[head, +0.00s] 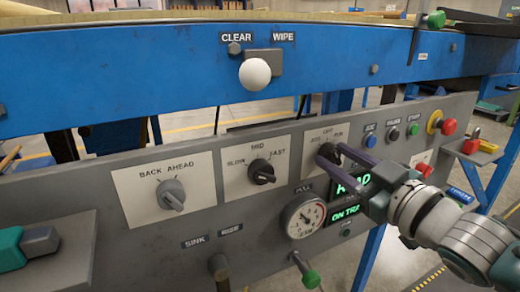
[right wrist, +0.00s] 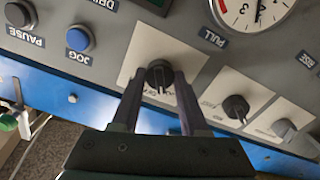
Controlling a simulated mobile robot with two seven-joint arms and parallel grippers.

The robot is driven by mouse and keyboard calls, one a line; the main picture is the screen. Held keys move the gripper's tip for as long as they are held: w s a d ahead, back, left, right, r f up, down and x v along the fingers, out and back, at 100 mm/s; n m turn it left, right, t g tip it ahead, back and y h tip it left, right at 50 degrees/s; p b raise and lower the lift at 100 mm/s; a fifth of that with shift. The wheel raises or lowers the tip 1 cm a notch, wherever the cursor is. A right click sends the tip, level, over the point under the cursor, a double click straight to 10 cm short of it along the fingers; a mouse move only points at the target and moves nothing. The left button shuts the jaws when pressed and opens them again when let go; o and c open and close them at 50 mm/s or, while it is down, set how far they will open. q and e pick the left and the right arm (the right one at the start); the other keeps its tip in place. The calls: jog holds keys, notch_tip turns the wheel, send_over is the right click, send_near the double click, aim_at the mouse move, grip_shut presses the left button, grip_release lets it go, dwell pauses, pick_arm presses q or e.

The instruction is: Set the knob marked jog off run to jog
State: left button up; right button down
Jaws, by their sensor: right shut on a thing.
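The knob marked jog off run (head: 327,152) is a dark round knob on a white plate, the rightmost of the panel's dial plates. It also shows in the right wrist view (right wrist: 159,73). My right gripper (head: 331,156) is shut on this knob, one finger on each side. In the right wrist view the two fingers (right wrist: 159,82) flank it. A pale mark shows near the knob's label side in that view, but which word it points at is too small to tell. The fingers partly cover the plate. My left gripper is not in view.
Left of it are the slow mid fast knob (head: 261,171) and the back ahead knob (head: 171,194). A gauge (head: 303,216) and lit green display (head: 350,184) lie below. Blue (head: 369,138) and green (head: 413,129) buttons and a red emergency button (head: 448,127) are right.

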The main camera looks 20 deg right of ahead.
jog(key=shift+n, duration=1.2)
jog(key=shift+c, duration=2.1)
grip_release()
jog(key=shift+s, duration=0.1)
jog(key=s+p, duration=0.2)
jog(key=s, duration=0.7)
jog(key=shift+s+d, duration=0.4)
jog(key=shift+p, duration=0.3)
